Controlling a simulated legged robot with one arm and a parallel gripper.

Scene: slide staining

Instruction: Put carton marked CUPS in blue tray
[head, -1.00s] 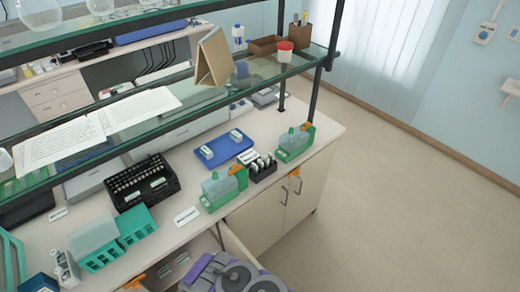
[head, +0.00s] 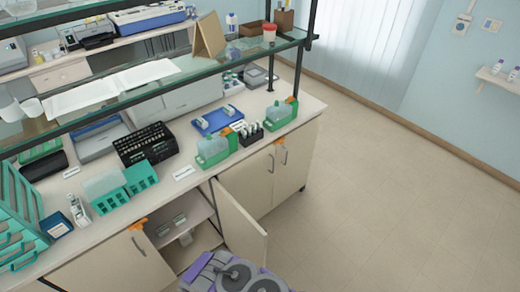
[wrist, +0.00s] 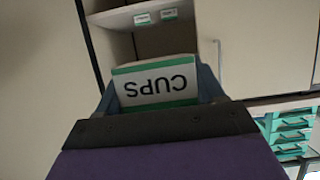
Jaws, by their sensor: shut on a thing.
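The carton marked CUPS (wrist: 157,83) is white with green bands and shows in the wrist view, its lettering upside down. My gripper (wrist: 160,92) is shut on it, with a finger on each side. The blue tray (head: 208,130) lies on the counter in the head view, behind the green-based containers. Small white labelled boxes (head: 228,110) stand in it. My gripper cannot be made out clearly in the head view.
Below the counter, a cabinet stands open, its door (head: 243,228) swung outward. Labelled shelves (head: 180,225) show inside. A glass shelf (head: 150,85) hangs above the counter. A black rack (head: 145,147), teal racks (head: 127,187) and green-based containers (head: 213,152) crowd the counter. Floor at right is clear.

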